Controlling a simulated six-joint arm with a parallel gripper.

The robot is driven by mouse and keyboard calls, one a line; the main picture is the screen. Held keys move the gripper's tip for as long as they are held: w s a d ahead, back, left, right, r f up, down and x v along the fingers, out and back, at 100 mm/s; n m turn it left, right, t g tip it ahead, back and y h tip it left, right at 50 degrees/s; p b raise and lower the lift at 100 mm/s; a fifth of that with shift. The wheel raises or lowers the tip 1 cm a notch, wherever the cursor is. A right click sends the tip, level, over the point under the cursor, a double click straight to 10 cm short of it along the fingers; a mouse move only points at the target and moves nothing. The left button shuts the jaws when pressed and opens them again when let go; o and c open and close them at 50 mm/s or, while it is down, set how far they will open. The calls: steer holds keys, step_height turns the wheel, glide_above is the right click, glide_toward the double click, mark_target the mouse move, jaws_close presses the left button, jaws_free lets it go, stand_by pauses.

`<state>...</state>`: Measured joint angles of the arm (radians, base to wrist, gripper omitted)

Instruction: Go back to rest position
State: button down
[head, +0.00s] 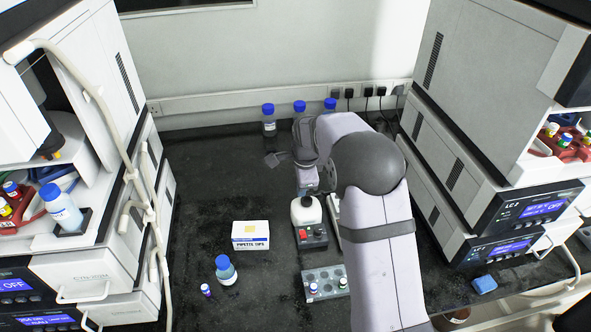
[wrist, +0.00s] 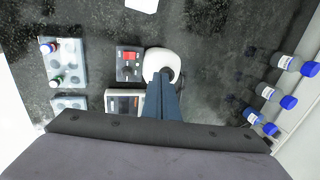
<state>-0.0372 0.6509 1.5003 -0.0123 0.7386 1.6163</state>
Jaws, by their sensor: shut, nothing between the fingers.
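My gripper (head: 310,187) points down near the centre of the bench in the head view, above or just behind a white-topped device (head: 305,208) with a red switch. In the wrist view my gripper (wrist: 163,76) shows as two blue-grey fingers closed together. They overlap the edge of the device's round white top (wrist: 160,62); I cannot tell the height between them. Nothing shows between the fingers.
A grey rack (head: 320,284) with vials, a white tip box (head: 250,233) and a blue-capped bottle (head: 226,270) stand in front. Several blue-capped bottles (head: 269,120) stand along the back wall. Instrument stacks (head: 480,120) flank the dark bench (head: 205,190), which is clear at the left rear.

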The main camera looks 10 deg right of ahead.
steer(key=s+f+n+g, duration=0.2)
steer(key=s+f+n, duration=0.2)
steer(key=s+n, duration=0.4)
steer(key=s+f+n+g, duration=0.2)
steer(key=s+f+n, duration=0.1)
steer(key=s+n, duration=0.5)
steer(key=s+d+r+n+g, duration=0.1)
steer(key=s+r+n, duration=0.15)
steer(key=s, duration=1.45)
steer(key=shift+r+t, duration=1.1)
steer(key=shift+r, duration=1.55)
steer(key=shift+m, duration=0.25)
steer(key=f+b, duration=1.8)
steer(key=shift+w+d, duration=0.4)
